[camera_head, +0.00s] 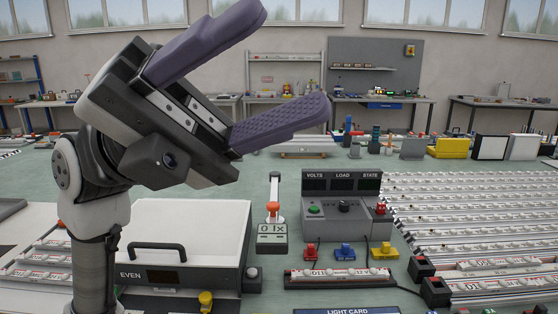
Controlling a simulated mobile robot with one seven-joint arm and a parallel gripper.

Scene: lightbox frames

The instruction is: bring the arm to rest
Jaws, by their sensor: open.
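My gripper (272,72) is raised at the upper left of the head view, above the bench. Its two purple fingers are spread wide apart, with nothing between them. The fingers point up and to the right. My arm comes up from the bottom left edge and bends at the wrist. The gripper touches nothing that I can see. Part of the bench and back wall is hidden behind it.
Below stands a white-topped box (190,222) marked EVEN. Right of it are a meter box (343,208) labelled VOLTS, LOAD, STATE, and a light strip (340,277). Rows of strips (480,215) fill the right. Green bench top (245,172) shows between them.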

